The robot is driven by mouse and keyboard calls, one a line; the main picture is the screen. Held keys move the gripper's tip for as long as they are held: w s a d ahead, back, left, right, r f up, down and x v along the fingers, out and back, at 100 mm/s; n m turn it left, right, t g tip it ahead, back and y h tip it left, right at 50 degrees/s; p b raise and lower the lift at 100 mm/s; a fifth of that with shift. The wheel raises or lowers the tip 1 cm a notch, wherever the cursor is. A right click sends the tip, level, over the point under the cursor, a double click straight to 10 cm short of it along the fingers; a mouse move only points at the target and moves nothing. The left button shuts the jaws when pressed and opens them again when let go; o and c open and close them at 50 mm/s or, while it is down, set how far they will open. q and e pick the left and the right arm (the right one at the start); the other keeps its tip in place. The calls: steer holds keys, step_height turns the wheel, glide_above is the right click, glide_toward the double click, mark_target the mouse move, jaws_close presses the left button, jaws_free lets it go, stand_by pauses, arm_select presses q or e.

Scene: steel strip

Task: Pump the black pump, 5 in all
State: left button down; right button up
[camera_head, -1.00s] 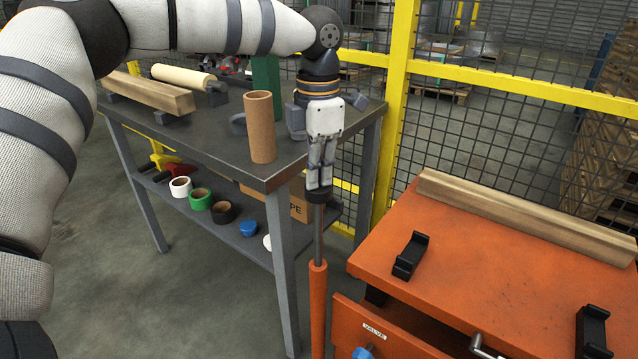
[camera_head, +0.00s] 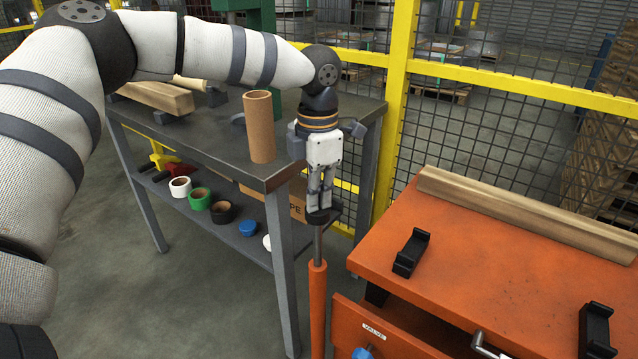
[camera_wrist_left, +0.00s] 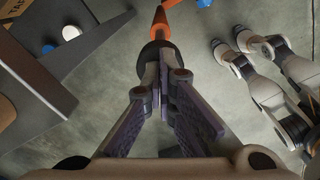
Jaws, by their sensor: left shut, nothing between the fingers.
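The black pump handle (camera_head: 318,217) tops a thin metal rod that goes down into an orange pump tube (camera_head: 317,300). The tube stands upright between the grey bench and the orange cabinet. My left gripper (camera_head: 320,207) is shut and empty, pointing down, with its fingertips at the top of the black handle. In the left wrist view the shut fingertips (camera_wrist_left: 163,62) are over the black handle (camera_wrist_left: 152,50), and the orange tube (camera_wrist_left: 160,20) shows beyond it. Part of the rod shows between handle and tube.
The grey bench (camera_head: 215,135) at left carries a brown cardboard tube (camera_head: 259,127) and wooden pieces; tape rolls lie on its lower shelf. The orange cabinet (camera_head: 480,255) at right has black brackets and an open drawer. A yellow-framed mesh fence (camera_head: 400,100) stands behind.

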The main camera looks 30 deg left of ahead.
arm_select(q)
steer(key=shift+f, duration=0.6)
steer(key=shift+r, duration=3.15)
